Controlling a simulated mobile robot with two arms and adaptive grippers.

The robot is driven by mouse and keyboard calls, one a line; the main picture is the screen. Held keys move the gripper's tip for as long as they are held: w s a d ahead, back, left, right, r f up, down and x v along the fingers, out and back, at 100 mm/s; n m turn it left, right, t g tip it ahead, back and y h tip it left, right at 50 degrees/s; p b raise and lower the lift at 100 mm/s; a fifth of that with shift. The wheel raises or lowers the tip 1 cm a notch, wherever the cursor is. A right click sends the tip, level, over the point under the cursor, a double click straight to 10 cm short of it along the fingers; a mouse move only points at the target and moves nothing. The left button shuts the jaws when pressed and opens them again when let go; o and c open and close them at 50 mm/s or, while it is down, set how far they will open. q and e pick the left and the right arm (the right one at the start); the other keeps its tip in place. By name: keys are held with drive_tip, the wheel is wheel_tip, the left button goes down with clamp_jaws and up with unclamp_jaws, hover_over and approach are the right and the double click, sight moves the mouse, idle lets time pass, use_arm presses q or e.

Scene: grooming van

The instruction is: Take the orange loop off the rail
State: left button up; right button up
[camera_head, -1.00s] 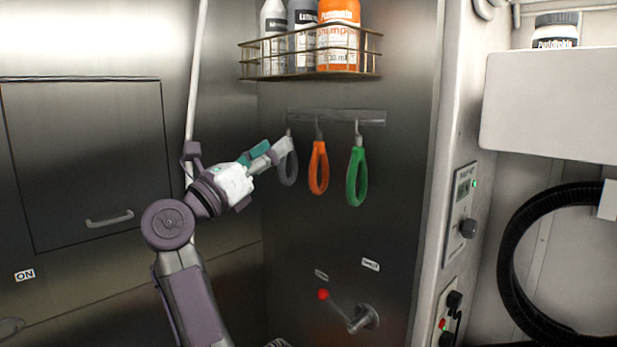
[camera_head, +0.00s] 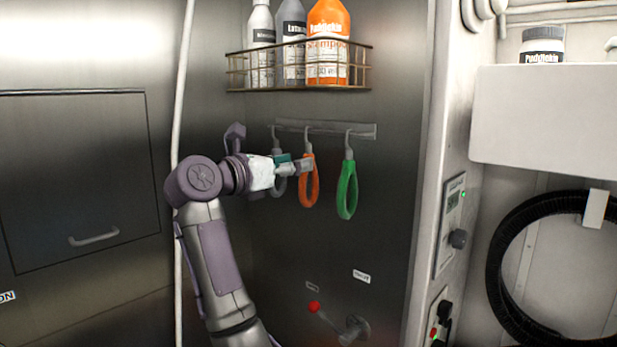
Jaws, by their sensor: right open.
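The orange loop (camera_head: 315,190) hangs from the middle hook of the rail (camera_head: 326,129) on the dark metal wall. My right gripper (camera_head: 304,166) is open, with its fingertips at the upper part of the orange loop, overlapping it in the picture. I cannot tell whether they touch it or stand in front of it. A green loop (camera_head: 347,190) hangs free to the right. My left gripper is not in view.
A wire basket (camera_head: 300,86) with several bottles is above the rail. A lever with a red knob (camera_head: 314,307) sticks out below. A white hose or pole (camera_head: 182,110) runs down behind my arm. A control panel (camera_head: 452,225) is on the right.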

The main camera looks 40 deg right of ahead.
sight(305, 155)
drive_tip(key=d+p, duration=0.1)
drive_tip(key=d, duration=0.2)
drive_tip(key=d+r+p, duration=0.1)
drive_tip(key=shift+w+d+p, duration=0.25)
drive_tip(key=shift+d+p, duration=0.1)
drive_tip(key=shift+d+f, duration=0.1)
drive_tip(key=shift+d, duration=0.15)
drive_tip(key=shift+a, duration=0.15)
drive_tip(key=shift+a, duration=0.1)
drive_tip(key=shift+c, duration=0.8)
clamp_jaws()
